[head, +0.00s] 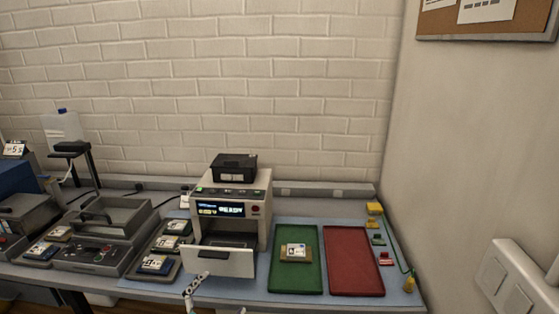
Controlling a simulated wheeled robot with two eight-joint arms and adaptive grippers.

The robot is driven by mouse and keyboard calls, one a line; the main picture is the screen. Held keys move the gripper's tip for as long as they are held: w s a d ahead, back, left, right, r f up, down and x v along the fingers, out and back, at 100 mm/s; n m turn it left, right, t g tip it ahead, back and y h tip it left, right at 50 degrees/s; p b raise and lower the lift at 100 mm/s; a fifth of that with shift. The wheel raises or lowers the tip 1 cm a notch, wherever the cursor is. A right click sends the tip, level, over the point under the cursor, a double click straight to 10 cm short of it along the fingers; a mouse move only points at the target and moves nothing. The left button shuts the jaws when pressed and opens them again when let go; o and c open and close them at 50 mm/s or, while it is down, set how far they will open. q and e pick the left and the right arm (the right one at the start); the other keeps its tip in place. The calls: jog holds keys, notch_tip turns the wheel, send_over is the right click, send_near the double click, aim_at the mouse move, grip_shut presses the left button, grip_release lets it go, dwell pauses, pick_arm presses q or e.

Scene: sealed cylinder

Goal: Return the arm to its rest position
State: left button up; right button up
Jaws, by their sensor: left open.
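My left gripper (195,285) shows small at the bottom of the head view, in front of the workbench's front edge. It is open, and I see nothing between its fingers. It is just below the lowered front door (225,263) of a white machine (262,215), apart from it as far as I can tell. The machine's display (220,209) is lit and seems to read READY. A black box (234,167) sits on top of the machine. My right gripper is not in view.
A green tray (313,233) holds a small tan-and-white block (296,252). An empty red tray (352,240) lies to its right. Grey equipment (95,258) and dark holders with labelled blocks (153,264) stand to the left. A wall closes the right side.

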pick_arm(q)
jog(key=s+d+f+m+g, duration=0.3)
jog(key=s+f+m+g, duration=0.3)
jog(key=m, duration=1)
jog(key=s+a+m+g+y, duration=0.2)
jog(key=s+a+m, duration=0.3)
jog(key=s+m, duration=0.3)
jog(key=shift+f+m+g+y, duration=0.15)
jog(key=shift+m+g+y, duration=0.3)
jog(key=shift+y, duration=0.35)
